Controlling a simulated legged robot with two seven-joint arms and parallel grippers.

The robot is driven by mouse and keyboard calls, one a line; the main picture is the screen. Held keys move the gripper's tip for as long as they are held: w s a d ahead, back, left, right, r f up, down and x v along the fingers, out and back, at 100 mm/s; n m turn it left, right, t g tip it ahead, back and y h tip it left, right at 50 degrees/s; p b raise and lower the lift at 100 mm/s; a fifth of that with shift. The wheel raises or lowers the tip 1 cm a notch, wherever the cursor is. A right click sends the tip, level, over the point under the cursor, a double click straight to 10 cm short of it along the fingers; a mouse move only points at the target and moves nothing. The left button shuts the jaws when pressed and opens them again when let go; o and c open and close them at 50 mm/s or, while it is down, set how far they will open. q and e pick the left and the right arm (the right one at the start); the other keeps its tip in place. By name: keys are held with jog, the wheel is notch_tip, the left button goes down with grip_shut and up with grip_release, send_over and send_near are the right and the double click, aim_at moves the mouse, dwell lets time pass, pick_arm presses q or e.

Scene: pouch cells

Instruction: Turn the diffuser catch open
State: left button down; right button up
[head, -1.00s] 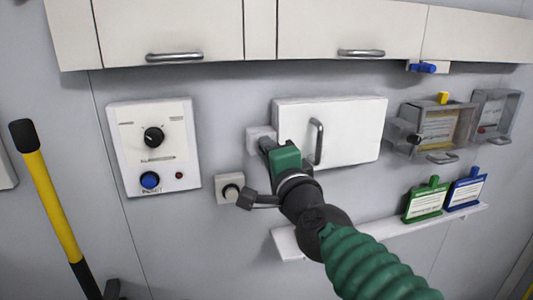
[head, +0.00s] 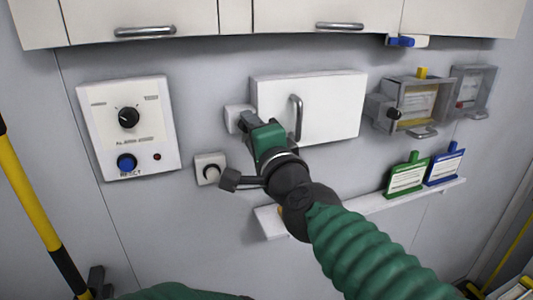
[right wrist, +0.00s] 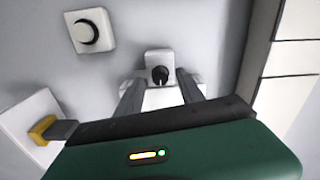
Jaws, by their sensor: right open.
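The catch is a black knob on a small white block (head: 231,119) at the left edge of a white wall door (head: 335,100), which has a vertical metal handle (head: 296,116). The door looks closed. My right gripper (head: 249,122) is at the catch and partly hides the knob in the head view. In the right wrist view the black knob (right wrist: 160,75) shows between the two spread fingers of the right gripper (right wrist: 160,82). I cannot tell whether a finger touches it. My left gripper is out of view; a green arm part shows at the bottom edge.
A control panel (head: 101,130) with a dial and blue button is at left. A small knob box (head: 210,160) sits just below left of the catch. A shelf (head: 272,220) with green (head: 408,178) and blue (head: 444,168) tags is below. Cabinets (head: 330,17) hang above.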

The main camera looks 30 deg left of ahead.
jog(key=b+v, duration=0.8)
jog(key=v, duration=0.7)
jog(key=shift+d, duration=0.2)
jog(key=shift+a+f, duration=0.1)
jog(key=shift+a, duration=0.05)
